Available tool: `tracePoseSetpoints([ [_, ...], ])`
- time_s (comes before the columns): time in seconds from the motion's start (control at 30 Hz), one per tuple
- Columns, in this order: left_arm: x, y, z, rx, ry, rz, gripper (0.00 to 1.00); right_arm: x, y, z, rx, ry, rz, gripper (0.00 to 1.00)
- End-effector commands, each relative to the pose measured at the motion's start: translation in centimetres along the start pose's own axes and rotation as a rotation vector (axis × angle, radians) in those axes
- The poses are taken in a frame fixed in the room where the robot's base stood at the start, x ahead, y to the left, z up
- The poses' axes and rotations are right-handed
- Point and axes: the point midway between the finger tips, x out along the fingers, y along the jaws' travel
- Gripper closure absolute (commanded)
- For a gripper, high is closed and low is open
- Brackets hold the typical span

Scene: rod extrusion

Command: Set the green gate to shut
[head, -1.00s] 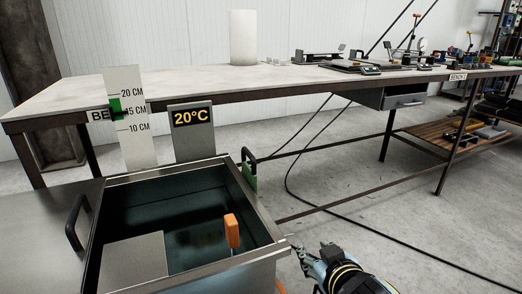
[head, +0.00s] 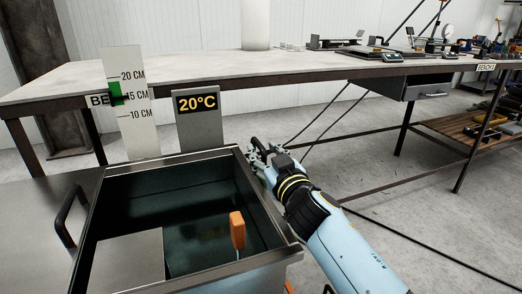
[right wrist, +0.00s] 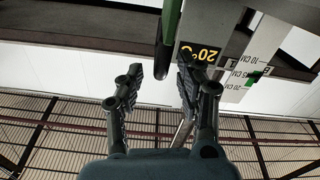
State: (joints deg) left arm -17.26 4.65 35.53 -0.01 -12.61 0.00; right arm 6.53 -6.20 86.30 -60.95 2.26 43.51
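The water tank (head: 205,159) is a metal-rimmed box at the lower left in the head view. In the right wrist view a dark rounded handle (right wrist: 173,15) with a green strip (right wrist: 159,52), likely the green gate, stands just ahead of my fingers. My right gripper (head: 261,150) is at the tank's right rim in the head view and hides most of that part. In the right wrist view my right gripper (right wrist: 160,82) is open, its fingers apart with nothing between them. Whether it touches the handle is unclear. My left gripper is not in view.
An orange paddle (head: 237,230) stands in the tank. A white scale (head: 137,130) with a green marker (head: 115,95) and a 20°C display (head: 199,130) stand behind it. A black handle (head: 64,218) is at the left. The long bench (head: 180,85) runs behind.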

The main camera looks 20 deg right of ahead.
Motion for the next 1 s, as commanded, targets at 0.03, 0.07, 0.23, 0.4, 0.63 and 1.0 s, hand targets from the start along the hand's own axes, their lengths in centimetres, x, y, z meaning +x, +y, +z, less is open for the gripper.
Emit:
tracePoseSetpoints([
  [0.03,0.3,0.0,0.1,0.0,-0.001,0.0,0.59,0.9,0.0,0.1,-0.002,0.001,0.0,0.64],
  [0.07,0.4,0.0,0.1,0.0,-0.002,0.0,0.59,1.3,0.0,0.2,-0.001,-0.001,0.0,0.64],
  [0.23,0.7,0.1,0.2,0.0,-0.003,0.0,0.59,2.7,0.0,0.1,-0.001,-0.001,0.001,0.64],
  [0.4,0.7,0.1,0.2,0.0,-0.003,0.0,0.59,2.9,0.1,0.1,-0.001,-0.002,0.001,0.64],
  [0.63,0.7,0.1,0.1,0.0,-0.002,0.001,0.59,2.9,0.0,0.0,-0.001,-0.001,0.001,0.77],
  [1.0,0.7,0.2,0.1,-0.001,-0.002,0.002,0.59,2.8,0.0,0.0,0.0,-0.001,0.001,1.0],
])
